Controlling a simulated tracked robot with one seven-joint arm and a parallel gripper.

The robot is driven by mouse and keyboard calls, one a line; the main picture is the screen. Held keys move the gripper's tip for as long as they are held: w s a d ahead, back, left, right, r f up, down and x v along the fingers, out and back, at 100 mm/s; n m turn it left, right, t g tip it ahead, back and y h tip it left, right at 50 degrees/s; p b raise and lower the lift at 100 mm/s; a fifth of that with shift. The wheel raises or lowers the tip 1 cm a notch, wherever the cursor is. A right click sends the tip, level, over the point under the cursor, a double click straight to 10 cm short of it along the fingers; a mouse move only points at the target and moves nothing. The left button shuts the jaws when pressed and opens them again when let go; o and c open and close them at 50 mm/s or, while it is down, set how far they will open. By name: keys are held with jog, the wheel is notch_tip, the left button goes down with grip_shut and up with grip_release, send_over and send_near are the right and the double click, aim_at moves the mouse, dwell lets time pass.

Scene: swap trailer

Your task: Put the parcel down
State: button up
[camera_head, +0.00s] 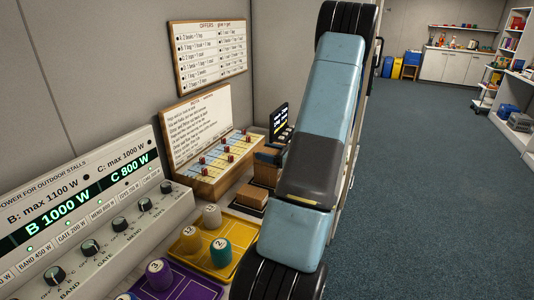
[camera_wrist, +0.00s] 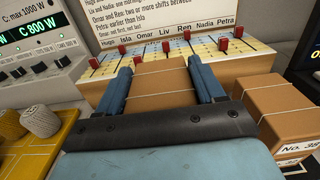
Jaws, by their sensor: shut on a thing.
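My gripper (camera_wrist: 160,68) is shut on a brown cardboard parcel (camera_wrist: 162,92) tied with pale string, which sits between its two blue fingers in the wrist view. In the head view my gripper (camera_head: 268,156) shows beside the shift board, partly behind my arm. I cannot tell whether the held parcel touches the surface below. A second brown parcel (camera_wrist: 276,104), with string and a label reading No. 38, stands to the right in the wrist view. A brown parcel (camera_head: 251,196) also shows left of my arm in the head view.
The shift board (camera_head: 213,180) with red pegs stands close behind. A yellow tray (camera_head: 194,257) with numbered pieces and a purple tray (camera_head: 195,288) lie nearer. A power panel (camera_head: 90,225) stands at left, and a dark display (camera_head: 279,118) behind. Open blue floor (camera_head: 430,190) lies right.

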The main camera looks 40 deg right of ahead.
jog(key=o, duration=1.1)
jog(key=shift+s, duration=0.1)
